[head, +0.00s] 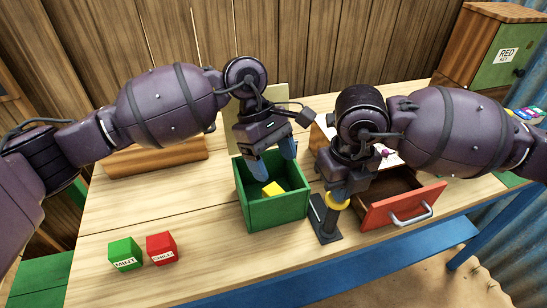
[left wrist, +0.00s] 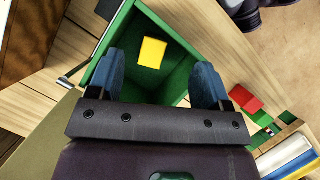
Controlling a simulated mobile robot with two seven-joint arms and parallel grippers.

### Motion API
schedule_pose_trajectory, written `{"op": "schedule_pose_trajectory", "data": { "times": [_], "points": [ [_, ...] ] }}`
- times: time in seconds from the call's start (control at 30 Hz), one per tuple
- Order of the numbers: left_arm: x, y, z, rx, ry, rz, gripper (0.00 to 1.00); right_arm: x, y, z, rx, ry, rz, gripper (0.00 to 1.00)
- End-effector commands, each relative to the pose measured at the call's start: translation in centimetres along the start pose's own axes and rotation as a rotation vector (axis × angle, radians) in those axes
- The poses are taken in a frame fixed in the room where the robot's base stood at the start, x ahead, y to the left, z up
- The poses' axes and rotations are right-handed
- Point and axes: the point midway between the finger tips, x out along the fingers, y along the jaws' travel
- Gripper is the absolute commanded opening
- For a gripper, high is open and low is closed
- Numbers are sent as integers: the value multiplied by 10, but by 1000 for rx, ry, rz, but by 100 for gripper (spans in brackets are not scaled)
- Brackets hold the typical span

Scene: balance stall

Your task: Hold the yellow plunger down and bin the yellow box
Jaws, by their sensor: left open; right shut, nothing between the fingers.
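The yellow box (head: 272,189) lies inside the green bin (head: 277,214). In the left wrist view the yellow box (left wrist: 152,53) shows on the floor of the green bin (left wrist: 108,40), apart from the fingers. My left gripper (head: 276,160) is open and empty over the bin; its blue fingers (left wrist: 165,88) are spread wide. My right gripper (head: 339,200) is shut and points down onto the yellow plunger (head: 338,203), touching or nearly touching its top. The plunger stands on a dark base (head: 325,222) right of the bin. How far down it is pressed is hard to tell.
A green MINT box (head: 125,254) and a red CHILLI box (head: 161,248) stand at the table's front left. A red-fronted drawer (head: 402,207) is open right of the plunger. A RED KEY cabinet (head: 498,52) stands at the back right. The table's left middle (head: 170,205) is clear.

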Motion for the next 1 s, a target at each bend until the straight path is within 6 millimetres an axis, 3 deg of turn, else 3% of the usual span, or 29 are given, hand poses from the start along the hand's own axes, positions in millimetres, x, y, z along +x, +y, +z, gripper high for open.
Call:
{"op": "schedule_pose_trajectory", "data": {
  "times": [0.23,0.7,1.0],
  "points": [
    [-14,0,0,0,1,2,72,1,0,0,0,1,0,0],
    [-97,0,0,-1,1,1,72,1,0,0,0,1,0,0],
    [-119,0,0,0,0,0,72,1,0,0,0,2,0,0]
  ]
}}
